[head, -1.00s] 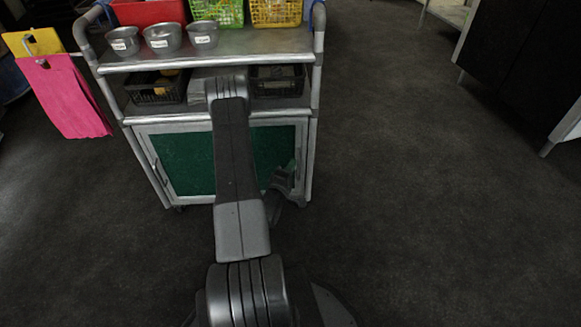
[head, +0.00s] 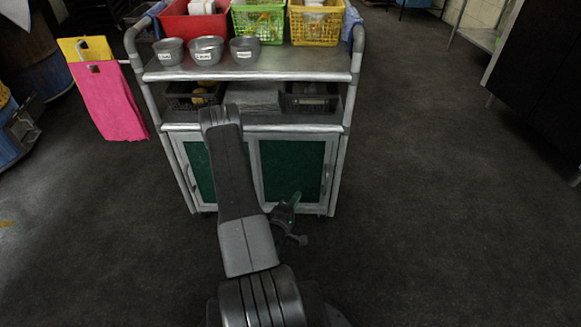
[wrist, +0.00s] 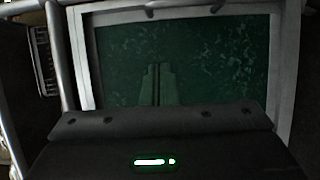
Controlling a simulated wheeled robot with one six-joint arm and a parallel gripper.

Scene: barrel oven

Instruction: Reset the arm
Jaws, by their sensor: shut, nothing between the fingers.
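My arm stands folded in front of the metal cart (head: 250,70) in the head view. My gripper (head: 295,198) shows low at the right of the arm, in front of the cart's green lower doors (head: 295,170). It also shows in the wrist view (wrist: 158,72), where its two narrow fingers lie side by side, shut and empty. They point toward a green door panel (wrist: 220,65) with a pale frame. A gap to the panel cannot be judged exactly. The arm hides part of the cart's middle shelf and doors.
The cart top holds three metal bowls (head: 206,50) and red, green and yellow baskets (head: 317,22). Black trays (head: 310,102) sit on its shelf. Pink cloth (head: 110,100) hangs at left. A dark cabinet (head: 535,75) stands at right. Floor between is clear.

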